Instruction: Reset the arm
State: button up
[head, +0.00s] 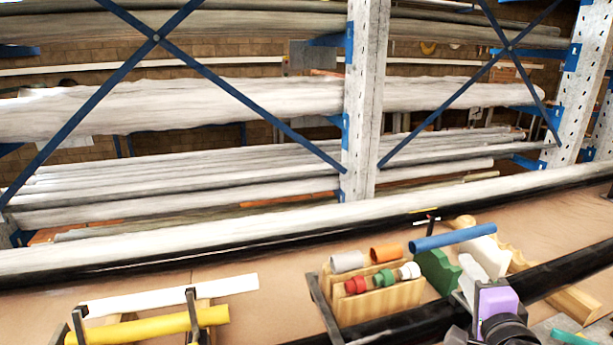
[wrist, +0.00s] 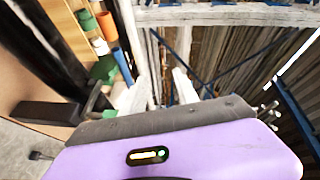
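My gripper (head: 476,262) is at the lower right of the head view, with a purple body and pale fingers. In the wrist view my gripper (wrist: 156,84) shows its two pale fingers apart with nothing between them. In the head view it is just right of a green stand (head: 437,272), close to a blue tube (head: 453,239) lying across the stand's top. In the wrist view the blue tube (wrist: 122,66) lies left of the left finger, outside the gap. I cannot tell whether my gripper touches the stand.
A wooden block (head: 378,303) holds several coloured cylinders, left of the green stand. A yellow tube (head: 150,326) and a white tube (head: 168,296) rest on dark brackets at lower left. A rack with long pale pipes (head: 180,105) and a steel post (head: 363,100) stands behind.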

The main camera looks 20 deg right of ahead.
jog(key=s+a+f+n+y+b, duration=0.1)
jog(key=s+a+f+n, duration=0.4)
jog(key=s, duration=0.6)
jog(key=s+a+f+n+y+b, duration=0.2)
jog(key=s+a+f+n, duration=0.4)
jog(key=s, duration=0.6)
jog(key=s+a+f+n+y+b, duration=0.1)
jog(key=s+a+f+n+y, duration=0.2)
jog(key=s+a+f+n, duration=0.3)
jog(key=s+a+n, duration=0.3)
jog(key=s+a, duration=0.2)
jog(key=shift+s+f+g+b, duration=0.25)
jog(key=shift+s+g+b, duration=0.15)
